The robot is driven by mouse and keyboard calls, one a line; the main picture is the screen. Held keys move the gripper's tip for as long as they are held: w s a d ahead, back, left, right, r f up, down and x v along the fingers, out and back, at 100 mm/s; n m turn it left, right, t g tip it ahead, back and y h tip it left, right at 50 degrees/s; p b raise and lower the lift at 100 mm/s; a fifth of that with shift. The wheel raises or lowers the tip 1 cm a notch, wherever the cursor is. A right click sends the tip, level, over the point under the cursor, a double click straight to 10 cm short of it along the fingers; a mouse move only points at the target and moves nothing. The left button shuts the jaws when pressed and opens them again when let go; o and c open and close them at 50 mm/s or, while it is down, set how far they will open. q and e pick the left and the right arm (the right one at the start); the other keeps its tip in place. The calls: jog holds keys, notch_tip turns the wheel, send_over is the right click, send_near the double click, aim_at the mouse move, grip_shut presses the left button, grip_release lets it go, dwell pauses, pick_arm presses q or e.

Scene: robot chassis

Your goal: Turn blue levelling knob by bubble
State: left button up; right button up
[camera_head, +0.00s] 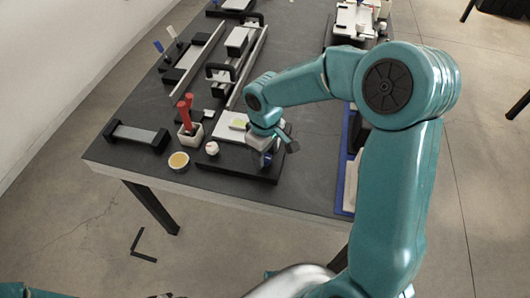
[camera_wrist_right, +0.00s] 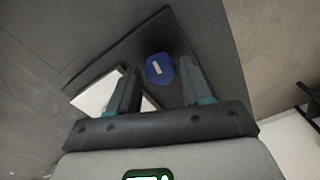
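The blue levelling knob (camera_wrist_right: 160,68) shows in the right wrist view as a round blue cap with a white mark on top. My right gripper (camera_wrist_right: 159,72) points down at it, with its two dark fingers apart, one on each side of the knob. I see no contact between fingers and knob. In the head view my right gripper (camera_head: 268,148) is low over the dark base plate (camera_head: 222,165) and mostly hides the knob. A white plate with a yellow-green bubble level (camera_head: 238,124) lies just behind and left of the gripper. My left gripper is out of view.
A white cup (camera_head: 190,134) with red-handled tools, a small white knob (camera_head: 212,148) and a round tan-topped dish (camera_head: 179,161) stand left of the gripper. A black-ended block (camera_head: 137,135) lies further left. Rails fill the table's back. Bare tabletop lies along the front edge.

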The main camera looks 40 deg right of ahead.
aim_at(265, 157)
jog(key=shift+o, duration=0.5)
notch_tip(265, 157, up, 16)
jog(key=p, duration=0.1)
jog(key=shift+r, duration=0.15)
jog(key=shift+s, duration=0.15)
dwell(0.3)
